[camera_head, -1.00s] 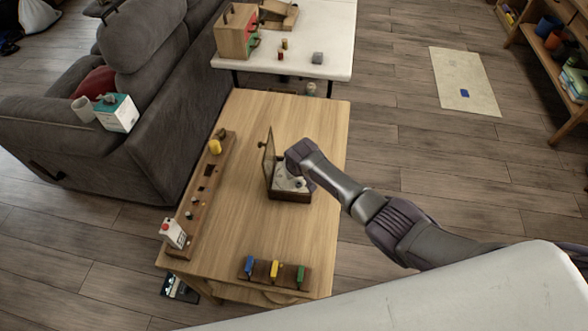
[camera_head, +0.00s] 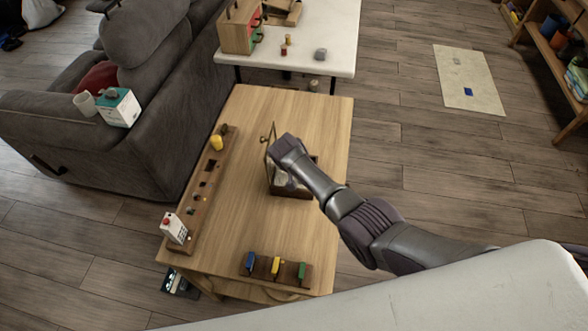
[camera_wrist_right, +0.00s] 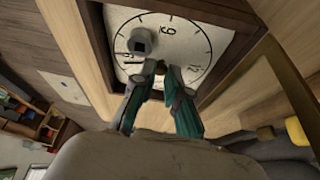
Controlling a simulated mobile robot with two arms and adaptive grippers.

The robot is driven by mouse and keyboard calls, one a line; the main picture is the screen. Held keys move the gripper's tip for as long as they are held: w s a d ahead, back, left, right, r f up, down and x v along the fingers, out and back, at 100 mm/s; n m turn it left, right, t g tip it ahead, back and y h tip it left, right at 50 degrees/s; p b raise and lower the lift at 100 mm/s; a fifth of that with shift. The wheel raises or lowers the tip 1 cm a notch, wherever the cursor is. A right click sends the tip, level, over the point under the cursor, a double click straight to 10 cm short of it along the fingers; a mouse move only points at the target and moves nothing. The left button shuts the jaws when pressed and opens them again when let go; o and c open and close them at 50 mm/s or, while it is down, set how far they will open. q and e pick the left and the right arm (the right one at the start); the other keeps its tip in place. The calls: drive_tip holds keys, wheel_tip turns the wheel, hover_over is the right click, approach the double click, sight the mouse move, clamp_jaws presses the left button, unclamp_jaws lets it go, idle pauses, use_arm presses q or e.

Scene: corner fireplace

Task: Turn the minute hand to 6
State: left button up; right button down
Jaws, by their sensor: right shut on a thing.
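The clock is a white dial (camera_wrist_right: 202,35) with black numerals in a dark wooden box (camera_head: 290,192) on the wooden table. Its framed lid (camera_head: 268,150) stands open on the left side. In the right wrist view a grey knob (camera_wrist_right: 140,42) stands up from the dial. My right gripper (camera_wrist_right: 161,70) is shut on a small brown knob (camera_wrist_right: 160,67) over the dial, beside the grey one. The fingers hide part of the face, so I cannot tell which way each hand points. In the head view my right gripper (camera_head: 285,165) covers much of the box. My left gripper is not in view.
A long wooden board (camera_head: 200,185) with knobs and switches lies along the table's left edge. A rack with blue, yellow and green pieces (camera_head: 276,267) is at the near edge. A grey sofa (camera_head: 150,90) stands left, a white table (camera_head: 325,45) behind.

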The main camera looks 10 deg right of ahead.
drive_tip(key=shift+s+f, duration=0.2)
drive_tip(key=shift+f, duration=0.05)
drive_tip(key=c, duration=1.1)
unclamp_jaws()
drive_tip(key=shift+w, duration=0.2)
drive_tip(key=shift+r, duration=0.2)
drive_tip(key=shift+s+a+r, duration=0.15)
drive_tip(key=shift+s+r, duration=0.05)
drive_tip(key=shift+r, duration=0.4)
drive_tip(key=v, duration=1)
drive_tip(key=shift+r, duration=0.2)
